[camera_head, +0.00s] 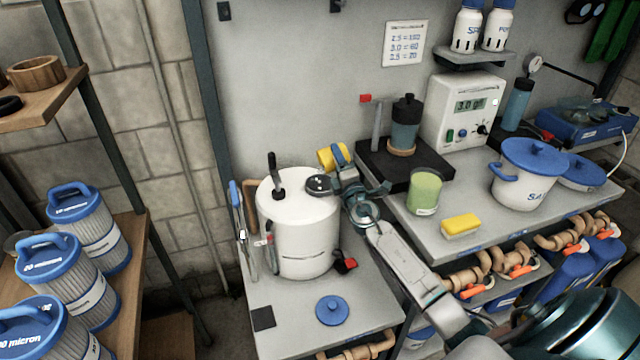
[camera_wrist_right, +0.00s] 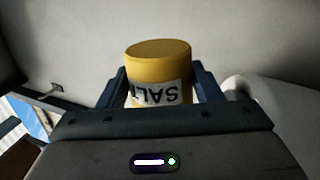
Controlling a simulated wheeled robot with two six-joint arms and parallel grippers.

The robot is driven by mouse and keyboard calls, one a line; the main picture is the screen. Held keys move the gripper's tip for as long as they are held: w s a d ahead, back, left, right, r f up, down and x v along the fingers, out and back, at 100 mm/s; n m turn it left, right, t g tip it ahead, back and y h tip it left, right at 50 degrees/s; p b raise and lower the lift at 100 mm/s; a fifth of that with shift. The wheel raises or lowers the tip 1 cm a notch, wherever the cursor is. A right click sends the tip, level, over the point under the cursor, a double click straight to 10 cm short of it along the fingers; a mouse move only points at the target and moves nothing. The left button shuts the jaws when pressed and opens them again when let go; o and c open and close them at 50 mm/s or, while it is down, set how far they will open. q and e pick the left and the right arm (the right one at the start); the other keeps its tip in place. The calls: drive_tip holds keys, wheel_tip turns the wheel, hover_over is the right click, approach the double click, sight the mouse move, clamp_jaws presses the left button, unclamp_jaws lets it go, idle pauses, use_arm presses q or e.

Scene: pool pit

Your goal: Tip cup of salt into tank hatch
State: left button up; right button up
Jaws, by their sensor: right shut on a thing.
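The yellow cup (camera_head: 327,158) is held in my right gripper (camera_head: 345,165), above and behind the right rim of the white tank (camera_head: 305,240). In the right wrist view the cup (camera_wrist_right: 158,60) sits between the two jaws (camera_wrist_right: 155,88), its SALT label upside down. In the head view the cup looks tilted; its contents are hidden. The tank top has a black lever and a dark round opening or fitting (camera_head: 319,184), likely the hatch, just below and left of the cup. My left gripper is out of view.
A blue lid (camera_head: 332,310) lies on the bench in front of the tank. Tools hang at the tank's left. A green cup (camera_head: 425,192), yellow sponge (camera_head: 461,226) and white pot (camera_head: 525,180) stand on the right counter. Blue-topped filters (camera_head: 85,225) fill the left shelf.

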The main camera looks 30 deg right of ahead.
drive_tip(key=shift+a+f+n, duration=0.1)
drive_tip(key=shift+f+n, duration=0.15)
drive_tip(key=shift+n, duration=0.15)
idle(0.7)
drive_tip(key=shift+a+r+n+y, duration=0.15)
drive_tip(key=shift+n+y, duration=0.15)
drive_tip(key=shift+n, duration=0.2)
idle(0.4)
drive_tip(key=shift+d+r+m+h+p, duration=0.25)
drive_tip(key=shift+r+m, duration=0.1)
drive_tip(key=shift+m, duration=0.2)
drive_tip(key=shift+d+r+m+h+p, duration=0.1)
drive_tip(key=shift+r+m+h+p, duration=0.15)
drive_tip(key=shift+m, duration=0.3)
drive_tip(key=m, duration=0.1)
drive_tip(key=f+m+b, duration=0.1)
drive_tip(key=shift+s+d+m+h, duration=0.1)
drive_tip(key=shift+d+m+h, duration=0.25)
drive_tip(key=shift+m+h, duration=0.05)
drive_tip(key=shift+d+f+m, duration=0.1)
drive_tip(key=shift+d+m, duration=0.05)
drive_tip(key=shift+m, duration=0.65)
